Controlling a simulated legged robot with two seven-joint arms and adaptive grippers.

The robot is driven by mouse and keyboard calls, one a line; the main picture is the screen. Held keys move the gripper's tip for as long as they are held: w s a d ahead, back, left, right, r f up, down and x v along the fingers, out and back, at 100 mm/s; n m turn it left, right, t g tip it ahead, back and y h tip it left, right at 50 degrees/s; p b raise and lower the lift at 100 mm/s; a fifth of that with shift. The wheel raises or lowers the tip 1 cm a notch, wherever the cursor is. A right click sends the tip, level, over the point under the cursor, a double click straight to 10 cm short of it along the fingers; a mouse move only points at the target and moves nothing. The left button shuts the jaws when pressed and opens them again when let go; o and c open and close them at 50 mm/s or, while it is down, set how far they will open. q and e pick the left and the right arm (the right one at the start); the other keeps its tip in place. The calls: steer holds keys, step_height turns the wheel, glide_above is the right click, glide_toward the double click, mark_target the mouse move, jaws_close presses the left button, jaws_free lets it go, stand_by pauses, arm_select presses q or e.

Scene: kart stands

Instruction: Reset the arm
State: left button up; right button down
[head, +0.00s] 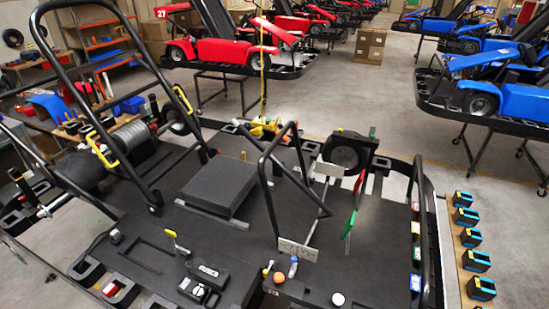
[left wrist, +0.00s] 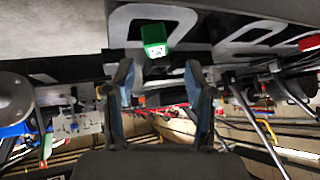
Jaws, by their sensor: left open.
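My left gripper (left wrist: 160,88) shows in the left wrist view, with its two fingers apart and nothing between them. A small green block (left wrist: 154,40) with a white marked face appears beyond the fingertips, against a dark panel with pale cut-outs (left wrist: 235,28). I cannot tell how far the block is from the fingers. Neither of my grippers shows in the head view, and my right gripper is in no view.
A black kart frame (head: 270,190) with tubular bars fills the near head view. Several black-and-blue batteries (head: 477,261) line a shelf at right. Red karts (head: 225,50) and blue karts (head: 525,100) stand behind.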

arm_select(q)
steer(key=s+d+f+g+h, duration=0.15)
steer(key=s+f+g, duration=0.35)
steer(key=s, duration=0.5)
step_height(320, 180, down, 29)
steer(key=s+g+b, duration=0.1)
steer(key=s, duration=0.1)
steer(key=s+a+f+g+b, duration=0.1)
steer(key=s+a+f, duration=0.1)
steer(key=s+f, duration=1.3)
steer(key=shift+s+a+f, duration=0.35)
steer(key=shift+s+a, duration=0.05)
steer(key=shift+s, duration=0.7)
steer(key=shift+y, duration=0.25)
